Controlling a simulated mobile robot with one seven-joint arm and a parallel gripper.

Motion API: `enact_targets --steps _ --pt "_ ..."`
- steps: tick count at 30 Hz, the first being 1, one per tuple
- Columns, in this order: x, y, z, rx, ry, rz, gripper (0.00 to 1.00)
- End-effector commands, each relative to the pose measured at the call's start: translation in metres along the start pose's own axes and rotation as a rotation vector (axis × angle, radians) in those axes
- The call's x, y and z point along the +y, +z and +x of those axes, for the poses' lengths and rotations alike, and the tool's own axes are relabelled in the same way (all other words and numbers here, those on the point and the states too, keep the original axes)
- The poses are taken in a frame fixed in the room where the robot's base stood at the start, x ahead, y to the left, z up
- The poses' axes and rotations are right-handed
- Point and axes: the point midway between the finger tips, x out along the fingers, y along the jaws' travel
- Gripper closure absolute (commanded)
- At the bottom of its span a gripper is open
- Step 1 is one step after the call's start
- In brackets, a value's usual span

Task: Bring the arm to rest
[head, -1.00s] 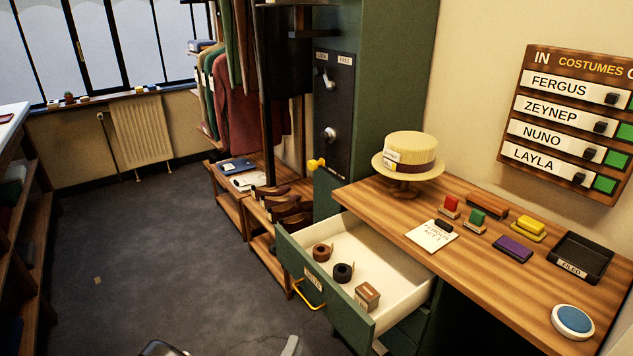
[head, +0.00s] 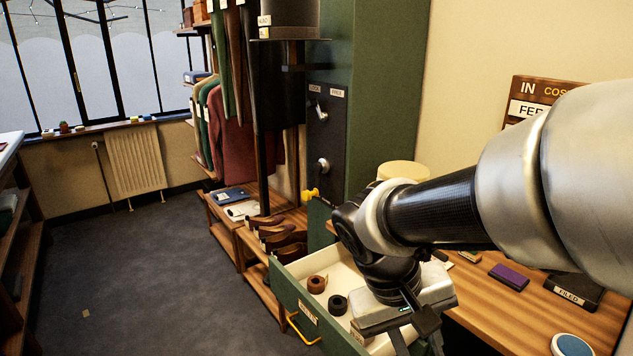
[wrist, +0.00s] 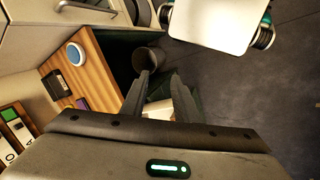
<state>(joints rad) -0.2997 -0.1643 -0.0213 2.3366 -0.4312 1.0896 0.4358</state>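My arm (head: 450,212) reaches in from the right in the head view, across the desk. My gripper (head: 418,345) hangs over the front right of the open drawer (head: 293,293), pointing down toward the bottom edge. In the wrist view its two dark fingers (wrist: 160,92) stand apart with nothing between them. The arm hides much of the desk and most of the hat (head: 403,170).
A brown roll (head: 317,284) and a black roll (head: 337,304) lie in the drawer, which juts into the room. The desk holds a purple block (head: 509,276), a black tray (head: 572,293) and a blue pad (head: 571,345). A bin (wrist: 149,60) stands beyond the fingers.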

Motion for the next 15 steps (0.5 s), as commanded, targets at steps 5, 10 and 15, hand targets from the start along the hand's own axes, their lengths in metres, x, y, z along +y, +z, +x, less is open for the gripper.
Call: enact_targets --steps 5,10,15 --pt "0.007 0.018 -0.032 0.165 -0.196 0.082 0.72" --pt "0.009 0.025 -0.055 0.302 -0.291 0.123 0.72" --pt "0.013 0.03 -0.076 0.435 -0.346 0.158 0.72"
